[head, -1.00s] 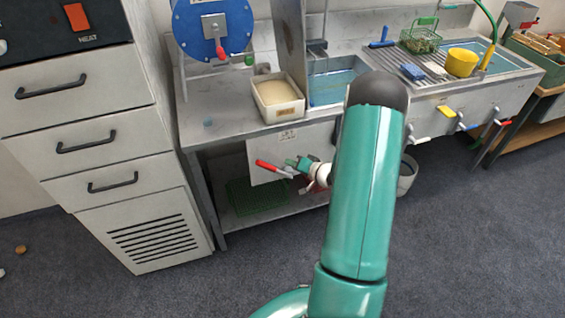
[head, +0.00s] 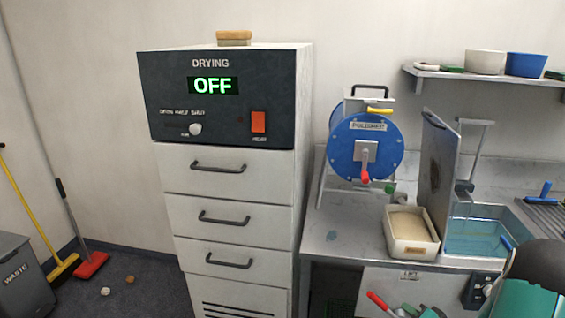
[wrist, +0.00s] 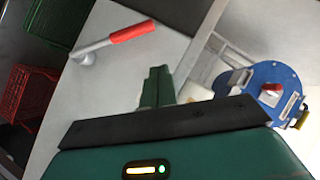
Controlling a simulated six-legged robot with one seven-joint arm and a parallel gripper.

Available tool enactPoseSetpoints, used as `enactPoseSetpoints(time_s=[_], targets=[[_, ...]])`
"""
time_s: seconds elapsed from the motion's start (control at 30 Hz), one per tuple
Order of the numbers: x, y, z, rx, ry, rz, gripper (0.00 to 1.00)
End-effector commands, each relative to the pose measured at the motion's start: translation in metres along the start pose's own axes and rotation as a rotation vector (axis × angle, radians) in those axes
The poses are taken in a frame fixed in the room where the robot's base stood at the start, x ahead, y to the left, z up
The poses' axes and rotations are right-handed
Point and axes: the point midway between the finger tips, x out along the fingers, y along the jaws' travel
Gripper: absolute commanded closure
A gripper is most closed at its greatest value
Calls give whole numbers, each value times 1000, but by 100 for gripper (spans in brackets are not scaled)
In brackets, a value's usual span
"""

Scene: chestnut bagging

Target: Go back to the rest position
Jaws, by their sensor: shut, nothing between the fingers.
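My gripper (wrist: 158,88) shows in the wrist view, its two green fingers together with nothing between them. It is in front of a pale panel, beside a lever with a red grip (wrist: 132,31); a small gap shows between them. In the head view, my green arm (head: 530,296) with its dark joint enters at the bottom right. A bit of green beside the red grip (head: 378,300) shows at the bottom edge, but most of the gripper there is cut off.
The drying cabinet (head: 228,170) reads OFF, its drawers closed. A blue polisher drum (head: 350,148) and a cream tray (head: 411,246) stand on the counter left of the sink (head: 477,238). A waste bin (head: 22,285), a broom and small objects are on the left floor.

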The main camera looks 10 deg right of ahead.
Motion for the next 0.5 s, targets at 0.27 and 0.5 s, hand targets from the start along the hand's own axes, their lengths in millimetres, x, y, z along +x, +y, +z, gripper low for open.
enactPoseSetpoints(time_s=[0.27,0.5], targets=[[-1,-144,30,-77,-316,-114,100],[-33,-242,77,-177,-591,-86,100]])
